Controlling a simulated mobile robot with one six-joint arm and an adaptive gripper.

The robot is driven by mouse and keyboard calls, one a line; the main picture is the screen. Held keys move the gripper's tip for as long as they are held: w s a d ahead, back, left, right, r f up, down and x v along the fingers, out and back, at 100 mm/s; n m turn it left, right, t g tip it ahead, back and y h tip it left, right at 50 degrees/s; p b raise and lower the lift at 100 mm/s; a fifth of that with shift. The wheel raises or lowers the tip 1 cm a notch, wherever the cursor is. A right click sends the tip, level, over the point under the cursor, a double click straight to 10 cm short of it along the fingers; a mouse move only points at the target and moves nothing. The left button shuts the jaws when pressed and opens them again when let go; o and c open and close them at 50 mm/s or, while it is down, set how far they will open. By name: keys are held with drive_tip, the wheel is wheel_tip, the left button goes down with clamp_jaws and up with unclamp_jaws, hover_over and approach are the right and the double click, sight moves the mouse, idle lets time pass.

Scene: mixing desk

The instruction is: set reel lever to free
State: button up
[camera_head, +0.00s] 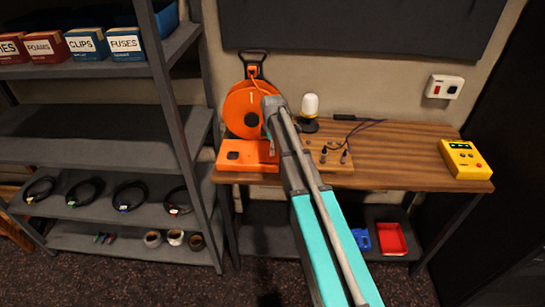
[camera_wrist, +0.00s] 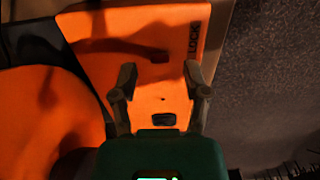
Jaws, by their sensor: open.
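The orange cable reel (camera_head: 245,108) stands on the left end of the wooden desk, on an orange base (camera_head: 262,165). In the wrist view the base (camera_wrist: 178,85) carries the black word LOCK (camera_wrist: 194,40) near its edge. A dark bar-like shape beside that word may be the lever or a shadow; I cannot tell which. A small dark piece (camera_wrist: 164,119) lies between my fingers, nearer the palm. My gripper (camera_wrist: 161,80) is open over the base, with nothing seen held. In the head view my arm hides part of the reel and base.
A white-topped lamp (camera_head: 310,105) and a wooden board with knobs (camera_head: 330,155) stand right of the reel. A yellow device (camera_head: 465,160) sits at the desk's right end. A grey shelf rack (camera_head: 160,85) stands close on the left. The desk's right middle is clear.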

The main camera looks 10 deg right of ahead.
drive_tip(key=shift+f+b, duration=1)
drive_tip(key=shift+f, duration=0.25)
drive_tip(key=shift+c, duration=0.3)
clamp_jaws()
